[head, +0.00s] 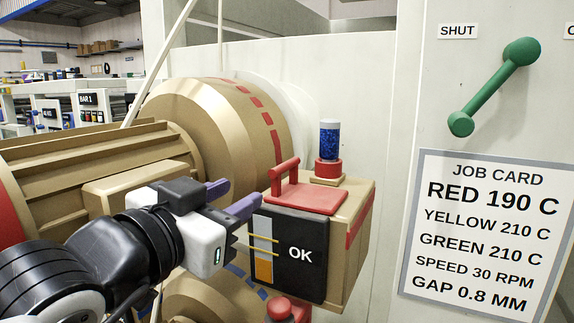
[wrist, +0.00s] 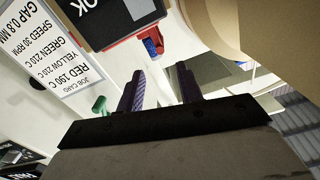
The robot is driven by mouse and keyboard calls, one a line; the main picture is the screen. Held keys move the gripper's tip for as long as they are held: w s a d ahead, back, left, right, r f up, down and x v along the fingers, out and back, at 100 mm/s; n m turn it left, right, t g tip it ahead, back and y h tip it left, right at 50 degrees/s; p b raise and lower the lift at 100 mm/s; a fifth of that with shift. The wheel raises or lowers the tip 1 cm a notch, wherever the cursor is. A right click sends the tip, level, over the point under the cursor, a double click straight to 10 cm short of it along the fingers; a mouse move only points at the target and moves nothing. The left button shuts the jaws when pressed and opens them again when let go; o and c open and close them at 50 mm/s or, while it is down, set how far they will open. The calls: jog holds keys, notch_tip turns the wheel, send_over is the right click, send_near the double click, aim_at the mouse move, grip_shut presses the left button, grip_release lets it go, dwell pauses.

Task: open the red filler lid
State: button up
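The red filler lid (head: 310,198) lies flat on top of a tan box, with a red bar handle (head: 283,175) raised at its left edge. In the wrist view, a red edge by the dark panel (wrist: 128,38) appears to be the lid, partly hidden by that panel. My gripper (head: 239,195) has purple fingers spread apart with nothing between them. It is left of the lid and handle, near the box's front, and does not appear to touch them. The fingers also show apart in the wrist view (wrist: 160,75).
A black "OK" gauge panel (head: 300,255) covers the box's front. A blue-filled clear cylinder (head: 329,138) on a red base stands behind the lid. The large tan drum (head: 215,125) is close behind my gripper. A green lever (head: 490,88) and job card (head: 485,235) are at right.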

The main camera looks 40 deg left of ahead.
aim_at(272, 174)
jog(key=p+x, duration=0.3)
jog(key=x, duration=1)
jog(key=shift+d+r, duration=0.1)
grip_shut()
